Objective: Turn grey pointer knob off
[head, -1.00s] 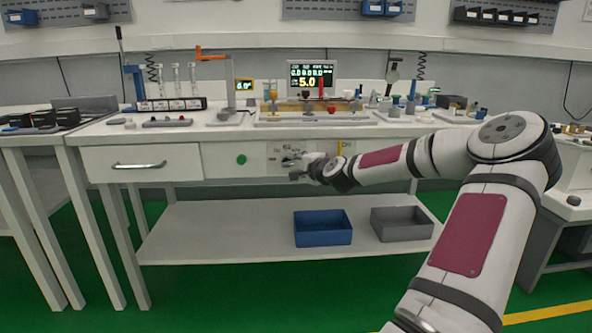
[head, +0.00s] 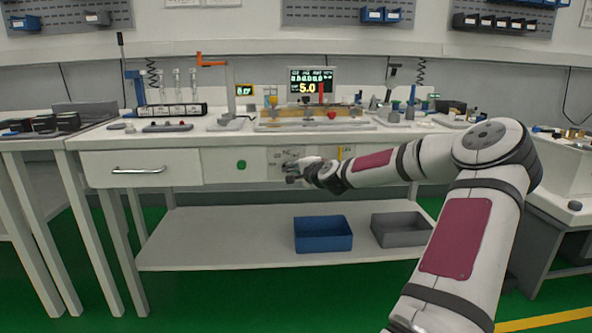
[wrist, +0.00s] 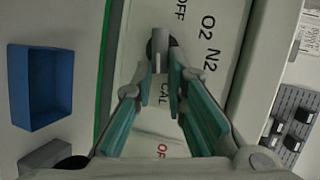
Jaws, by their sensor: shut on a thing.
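The grey pointer knob (wrist: 158,44) is on the pale front panel (wrist: 205,35), marked OFF, O2, N2 and CAL, in the wrist view. A light bar runs along its middle; I cannot tell exactly which mark it points at. My gripper (wrist: 160,72) has its teal-padded fingers on either side of the knob and is shut on it. In the head view my gripper (head: 291,173) is at the panel under the bench top, and it hides the knob there.
A green round button (head: 241,164) and a drawer with a metal handle (head: 138,170) are left of the panel. A yellow lever (head: 340,153) is just right of my gripper. A blue bin (head: 323,234) and a grey bin (head: 400,229) stand on the lower shelf.

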